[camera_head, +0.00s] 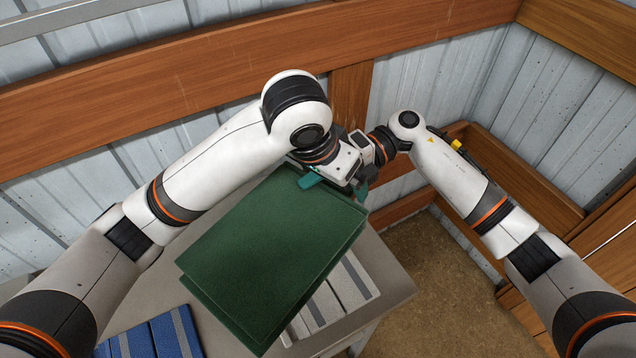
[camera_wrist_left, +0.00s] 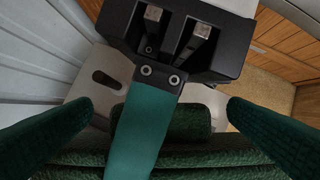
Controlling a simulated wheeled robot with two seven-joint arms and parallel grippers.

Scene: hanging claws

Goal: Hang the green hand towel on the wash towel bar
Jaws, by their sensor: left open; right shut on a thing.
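The green hand towel (camera_head: 270,250) hangs as a folded sheet below my two hands, over the grey table; it also fills the bottom of the left wrist view (camera_wrist_left: 200,160). My right gripper (camera_head: 361,188) is shut on its upper edge; its dark body and teal finger also show in the left wrist view (camera_wrist_left: 141,130). My left gripper (camera_wrist_left: 160,112) is open, its fingers spread either side of the right gripper's finger and the towel edge. A grey metal bar (camera_head: 80,17) crosses the top left corner; I cannot tell whether it is the wash towel bar.
A grey table (camera_head: 385,283) stands below. A blue striped cloth (camera_head: 155,337) and a pale striped cloth (camera_head: 345,290) lie on it. Wooden rails (camera_head: 180,75) line the corrugated wall (camera_head: 50,205) close behind my arms. Brown floor (camera_head: 440,270) is clear at the right.

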